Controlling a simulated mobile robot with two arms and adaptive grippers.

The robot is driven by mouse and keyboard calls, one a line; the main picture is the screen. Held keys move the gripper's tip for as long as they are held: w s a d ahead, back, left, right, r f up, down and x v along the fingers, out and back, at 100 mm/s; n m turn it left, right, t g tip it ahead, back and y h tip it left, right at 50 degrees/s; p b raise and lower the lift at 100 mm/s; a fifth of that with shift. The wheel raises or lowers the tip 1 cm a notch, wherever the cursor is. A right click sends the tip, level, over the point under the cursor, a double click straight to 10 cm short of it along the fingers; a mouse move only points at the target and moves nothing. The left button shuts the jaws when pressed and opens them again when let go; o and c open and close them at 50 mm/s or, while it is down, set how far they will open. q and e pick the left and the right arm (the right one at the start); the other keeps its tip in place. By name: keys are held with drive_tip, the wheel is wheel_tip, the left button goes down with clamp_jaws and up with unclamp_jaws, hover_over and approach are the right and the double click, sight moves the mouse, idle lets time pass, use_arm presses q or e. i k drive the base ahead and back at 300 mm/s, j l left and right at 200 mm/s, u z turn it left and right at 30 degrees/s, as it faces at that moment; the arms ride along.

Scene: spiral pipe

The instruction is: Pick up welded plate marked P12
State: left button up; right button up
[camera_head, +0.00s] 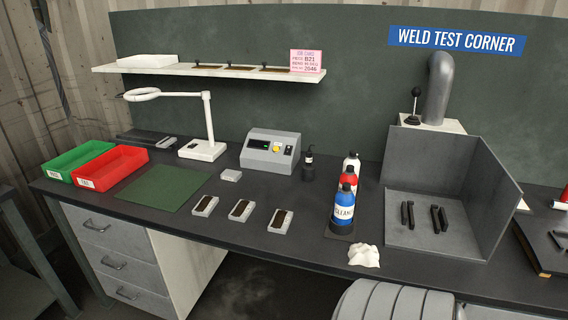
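Three small grey blocks with dark brown strips on top lie in a row on the dark bench: a left plate (204,206), a middle plate (241,210) and a right plate (280,220). They look like the welded plates. I cannot read any marking on them, so I cannot tell which is P12. They lie flat and apart from each other. Neither of my grippers is in view, and nothing is touching the plates.
A green mat (160,190), green bin (78,160) and red bin (110,167) are left. A gauge box (270,151) stands behind the plates. Bottles (345,207), a white cloth (364,256) and a grey booth (450,235) are right. Bench front (245,240) is clear.

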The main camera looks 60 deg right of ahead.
sight(205, 206)
drive_tip(key=z, duration=1.65)
